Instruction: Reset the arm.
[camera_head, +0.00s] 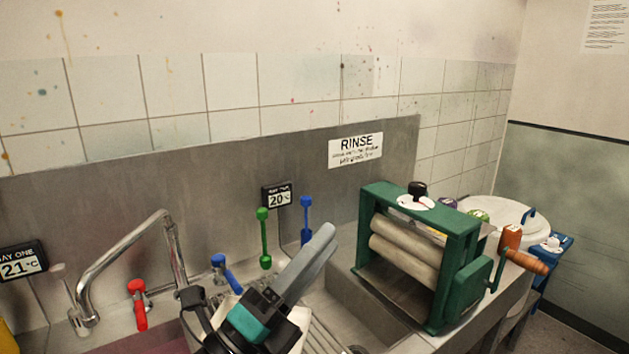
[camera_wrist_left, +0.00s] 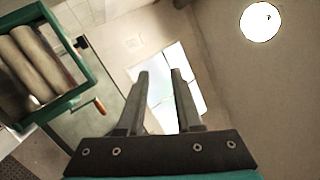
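My left gripper (camera_head: 318,246) is raised over the front of the sink area, its grey fingers pointing up and to the right. In the left wrist view my left gripper (camera_wrist_left: 160,76) has its two fingers apart with nothing between them. My right gripper is in neither view.
A green-framed roller mangle (camera_head: 459,260) with an orange-handled crank (camera_head: 525,260) stands right of my gripper. A curved metal tap (camera_head: 120,258) is at the left. Red (camera_head: 138,305), green (camera_head: 263,238) and blue (camera_head: 306,220) handles line the sink.

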